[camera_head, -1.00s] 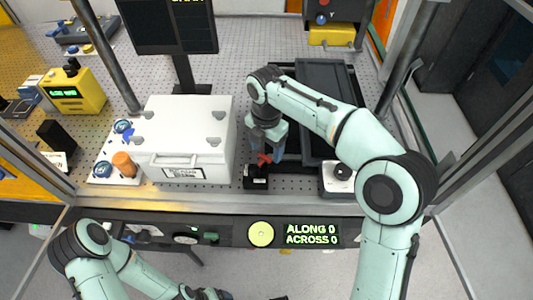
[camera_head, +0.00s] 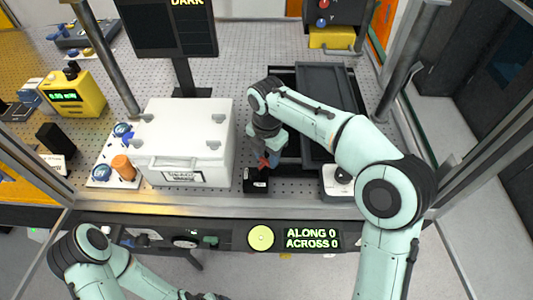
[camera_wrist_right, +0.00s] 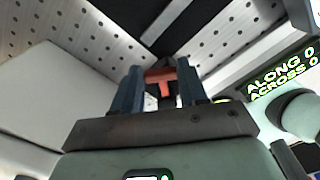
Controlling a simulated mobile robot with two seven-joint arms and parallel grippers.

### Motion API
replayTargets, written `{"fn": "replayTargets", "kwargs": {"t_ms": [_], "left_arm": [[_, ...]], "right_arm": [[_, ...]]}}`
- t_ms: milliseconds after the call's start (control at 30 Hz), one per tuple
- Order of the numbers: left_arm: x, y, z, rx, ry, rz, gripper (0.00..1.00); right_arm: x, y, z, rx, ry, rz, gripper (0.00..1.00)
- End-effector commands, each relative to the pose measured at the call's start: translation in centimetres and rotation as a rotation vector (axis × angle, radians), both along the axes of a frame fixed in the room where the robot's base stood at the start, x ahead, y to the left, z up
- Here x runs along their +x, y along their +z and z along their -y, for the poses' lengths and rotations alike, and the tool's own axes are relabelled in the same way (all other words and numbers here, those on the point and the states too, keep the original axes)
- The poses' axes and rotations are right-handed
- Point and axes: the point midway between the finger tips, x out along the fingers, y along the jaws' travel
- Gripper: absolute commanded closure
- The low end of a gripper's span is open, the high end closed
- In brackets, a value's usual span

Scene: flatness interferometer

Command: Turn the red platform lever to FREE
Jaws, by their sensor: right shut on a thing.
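The red lever (camera_head: 264,163) stands on a small black block with a white label (camera_head: 256,181) near the table's front edge. In the right wrist view the red lever (camera_wrist_right: 165,78) shows between the two dark fingers of my right gripper (camera_wrist_right: 161,90). My right gripper (camera_head: 270,150) is shut on the lever in the head view, coming down from above. The label's text is too small to read. My left gripper (camera_head: 205,296) is below the table front at the bottom edge, mostly cut off, and its jaws cannot be made out.
A white lidded box (camera_head: 186,140) stands left of the lever. A dark tray (camera_head: 325,85) lies behind, and a white unit with a black knob (camera_head: 341,178) is to the right. A front panel (camera_head: 312,236) reads ALONG 0, ACROSS 0. A black monitor (camera_head: 165,32) reads DARK.

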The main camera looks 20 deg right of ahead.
Motion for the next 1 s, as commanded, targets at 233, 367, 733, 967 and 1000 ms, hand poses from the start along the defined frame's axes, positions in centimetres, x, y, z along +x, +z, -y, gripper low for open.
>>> {"fn": "replayTargets", "kwargs": {"t_ms": [233,367,733,967,1000], "left_arm": [[0.2,0.3,0.0,0.000,0.000,0.002,0.15],[0.3,0.5,0.0,0.000,0.000,0.003,0.15],[0.5,0.7,0.0,0.000,0.000,0.006,0.15],[0.4,0.6,0.0,-0.001,0.000,0.005,0.15],[0.4,0.6,0.0,0.000,0.000,0.004,0.15]], "right_arm": [[-0.5,0.1,0.3,0.000,-0.113,0.001,0.88],[-1.0,0.1,0.6,0.000,-0.215,0.000,0.88],[-2.7,0.0,1.0,0.001,-0.553,-0.001,0.88],[-3.6,0.0,1.0,0.002,-0.727,0.000,0.88],[-3.8,0.0,1.0,0.002,-0.751,-0.001,0.88]]}}
